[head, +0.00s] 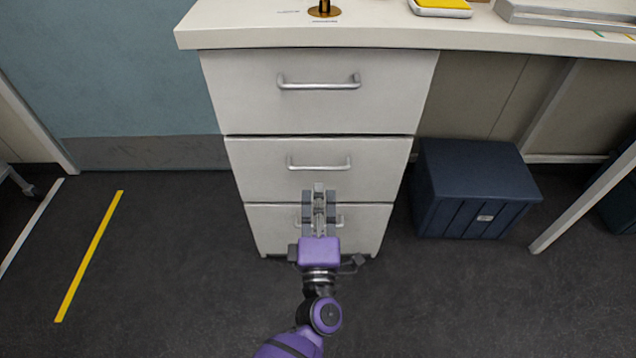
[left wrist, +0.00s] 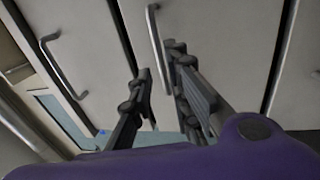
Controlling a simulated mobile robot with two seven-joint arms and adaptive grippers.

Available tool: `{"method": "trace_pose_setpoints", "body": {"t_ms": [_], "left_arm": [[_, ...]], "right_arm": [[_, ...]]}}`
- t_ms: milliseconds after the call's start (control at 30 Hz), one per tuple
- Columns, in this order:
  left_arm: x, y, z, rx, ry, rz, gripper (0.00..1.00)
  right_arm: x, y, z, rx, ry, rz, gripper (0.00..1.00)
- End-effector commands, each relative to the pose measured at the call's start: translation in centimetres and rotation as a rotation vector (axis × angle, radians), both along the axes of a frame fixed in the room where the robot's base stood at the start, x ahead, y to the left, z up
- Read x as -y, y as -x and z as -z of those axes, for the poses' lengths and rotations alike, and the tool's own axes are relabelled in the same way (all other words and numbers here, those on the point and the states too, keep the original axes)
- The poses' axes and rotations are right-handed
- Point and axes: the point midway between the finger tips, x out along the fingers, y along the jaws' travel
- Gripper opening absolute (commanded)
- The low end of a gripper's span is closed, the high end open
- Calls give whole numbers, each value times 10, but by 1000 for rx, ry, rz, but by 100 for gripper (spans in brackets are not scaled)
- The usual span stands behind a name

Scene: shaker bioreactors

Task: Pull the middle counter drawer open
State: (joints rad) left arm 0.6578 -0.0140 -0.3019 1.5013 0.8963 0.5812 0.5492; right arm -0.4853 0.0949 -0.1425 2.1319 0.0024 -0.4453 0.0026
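The middle drawer (head: 260,180) is a plain white front in the counter and sits flush, shut. Its silver bar handle (head: 319,165) shows whole in the head view, just above my left gripper's tips. My left gripper (head: 319,192) reaches toward the counter, over the lower part of the middle drawer in the picture. In the left wrist view, its two dark fingers (left wrist: 158,65) stand apart, with the middle handle (left wrist: 155,35) running up from the gap between them. I cannot tell whether a finger touches the handle. My right gripper is not in view.
The top drawer (head: 225,90) and bottom drawer (head: 265,230) are shut. The gripper partly hides the bottom handle. A dark blue bin (head: 475,185) stands right of the drawers. The countertop (head: 220,30) overhangs them. The floor on the left, with a yellow line (head: 90,255), is clear.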

Motion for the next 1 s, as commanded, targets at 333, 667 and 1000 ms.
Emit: {"method": "trace_pose_setpoints", "body": {"t_ms": [333,667,1000], "left_arm": [[0,-50,-11,3,0,1,17],[0,-74,-16,0,-2,1,17],[0,-74,-16,0,-2,1,0]], "right_arm": [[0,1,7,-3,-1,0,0],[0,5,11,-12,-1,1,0],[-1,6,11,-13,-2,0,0]]}}
